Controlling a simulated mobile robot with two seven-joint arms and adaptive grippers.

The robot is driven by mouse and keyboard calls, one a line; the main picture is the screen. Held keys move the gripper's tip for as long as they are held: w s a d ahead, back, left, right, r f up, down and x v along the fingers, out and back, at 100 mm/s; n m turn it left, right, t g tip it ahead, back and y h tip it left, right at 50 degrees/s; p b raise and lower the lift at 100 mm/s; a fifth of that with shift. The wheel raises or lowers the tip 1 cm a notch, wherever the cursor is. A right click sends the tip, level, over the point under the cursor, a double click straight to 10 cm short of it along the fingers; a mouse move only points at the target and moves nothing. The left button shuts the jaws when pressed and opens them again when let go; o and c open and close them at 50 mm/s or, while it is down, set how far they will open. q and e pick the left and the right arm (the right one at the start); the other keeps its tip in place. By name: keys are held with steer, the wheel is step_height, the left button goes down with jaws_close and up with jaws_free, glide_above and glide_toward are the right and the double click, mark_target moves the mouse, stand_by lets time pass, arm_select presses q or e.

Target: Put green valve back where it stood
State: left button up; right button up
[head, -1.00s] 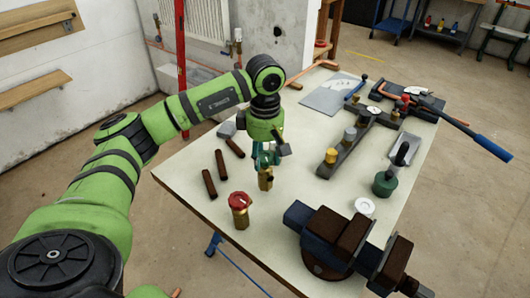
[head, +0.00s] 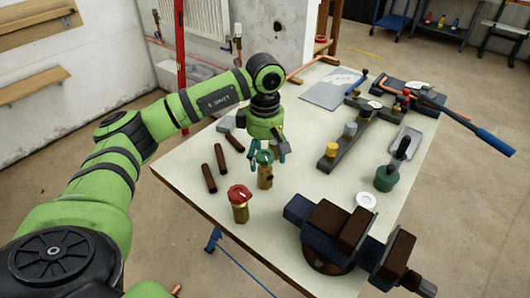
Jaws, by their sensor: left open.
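The green valve (head: 265,172) has a brass body and a green cap, and it stands upright on the pale workbench (head: 300,120). My left gripper (head: 268,156) is open just above it, its fingers spread on both sides of the green cap. The fingers appear apart from the cap. A similar brass valve with a red cap (head: 239,204) stands nearer, to the left of the green one. My right gripper is not in view.
Brown rods (head: 221,157) lie left of the gripper. A blue vise (head: 340,236) stands at the front right. A dark rack with knobs (head: 348,136), a green pot (head: 387,178) and a white disc (head: 366,201) lie to the right. Bare bench surrounds the green valve.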

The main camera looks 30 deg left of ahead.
arm_select(q)
step_height(320, 180, up, 12)
stand_by(0.4)
